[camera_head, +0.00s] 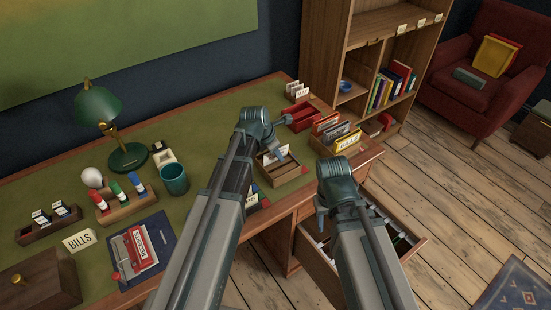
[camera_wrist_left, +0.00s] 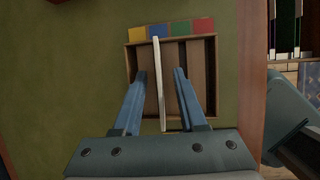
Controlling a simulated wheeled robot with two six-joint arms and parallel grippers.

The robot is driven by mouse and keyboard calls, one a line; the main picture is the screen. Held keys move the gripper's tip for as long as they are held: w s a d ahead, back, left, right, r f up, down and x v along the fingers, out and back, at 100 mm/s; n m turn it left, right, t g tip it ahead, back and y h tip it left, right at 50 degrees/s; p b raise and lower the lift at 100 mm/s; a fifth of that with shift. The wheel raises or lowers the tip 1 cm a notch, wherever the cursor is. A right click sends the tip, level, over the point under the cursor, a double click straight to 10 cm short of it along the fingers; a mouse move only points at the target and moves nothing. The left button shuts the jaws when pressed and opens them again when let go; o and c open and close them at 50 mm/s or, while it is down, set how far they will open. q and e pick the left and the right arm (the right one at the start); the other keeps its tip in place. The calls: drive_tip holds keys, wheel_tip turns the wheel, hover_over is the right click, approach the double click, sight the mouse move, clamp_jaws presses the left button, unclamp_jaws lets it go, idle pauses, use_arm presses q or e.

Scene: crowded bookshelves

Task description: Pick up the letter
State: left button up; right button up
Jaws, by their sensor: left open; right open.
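A thin white letter (camera_wrist_left: 158,85) stands on edge in a small wooden sorting box (camera_wrist_left: 131,100) with colored squares along its far side. The letter also shows in the head view (camera_head: 283,151), just below my left gripper, and the box (camera_head: 284,177) sits near the desk's right end. My left gripper (camera_wrist_left: 160,74) is open, with one finger on each side of the letter.
Red trays (camera_head: 301,118) and a file holder (camera_head: 337,136) stand close beside the box. An open drawer (camera_head: 322,265) juts out below the right arm. A lamp (camera_head: 100,108), a teal cup (camera_head: 174,179) and a stamp rack (camera_head: 127,207) stand on the left.

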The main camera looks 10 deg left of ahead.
use_arm(q)
drive_tip(key=shift+f, duration=0.2)
drive_tip(key=shift+c, duration=0.3)
clamp_jaws()
